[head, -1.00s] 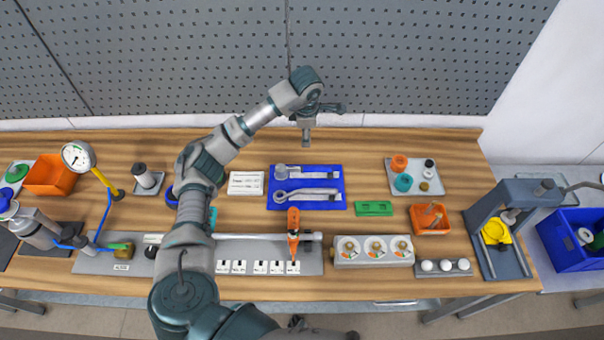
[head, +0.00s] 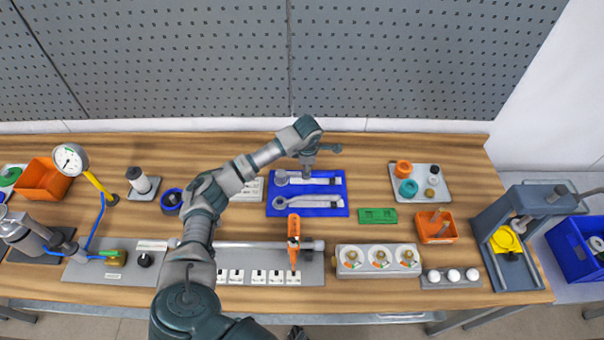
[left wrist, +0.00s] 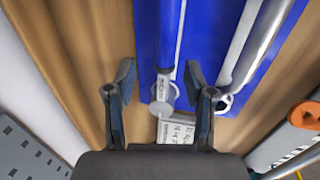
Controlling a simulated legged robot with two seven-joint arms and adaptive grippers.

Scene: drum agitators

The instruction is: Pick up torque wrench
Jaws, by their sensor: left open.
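Two metal wrenches lie side by side on a blue mat (head: 340,192). The upper wrench (head: 322,181) has a round head at its left end; the lower wrench (head: 318,201) has a ring end. No label I can read tells which is the torque wrench. My left gripper (head: 307,173) hangs over the upper wrench, covering part of it. In the left wrist view my left gripper (left wrist: 160,70) is open and empty, its fingers on either side of the upper wrench (left wrist: 163,88) near its head. The lower wrench (left wrist: 248,50) lies outside the right finger.
A white card (head: 252,190) lies left of the mat. An orange-handled tool (head: 293,232) stands just below it. A green block (head: 377,215), an orange bin (head: 436,229) and a grey tray (head: 420,181) stand to the right. A pegboard (head: 420,60) rises behind.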

